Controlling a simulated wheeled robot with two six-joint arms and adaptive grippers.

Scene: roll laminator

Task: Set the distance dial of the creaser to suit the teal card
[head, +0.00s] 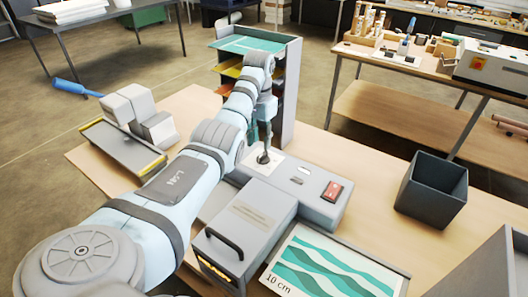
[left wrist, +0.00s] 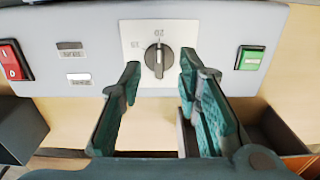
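The creaser (head: 308,182) is a grey machine on the wooden table. Its distance dial (left wrist: 158,60) is a dark round knob on a white plate, its pointer upward in the left wrist view; small marks beside it are hard to read. My left gripper (left wrist: 160,67) is open, with green-padded fingers either side of the dial and a visible gap to the knob. In the head view my left gripper (head: 264,150) is over the dial plate, partly hiding it. A card with teal waves (head: 335,272), labelled "10 cm", lies at the front right. My right gripper is not in view.
The creaser has a red switch (head: 332,191) and a green button (left wrist: 250,58). A shelf rack (head: 290,85) with coloured sheets stands behind. A dark open bin (head: 432,190) is at the right, a grey tray device (head: 125,148) at the left. Table between creaser and bin is clear.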

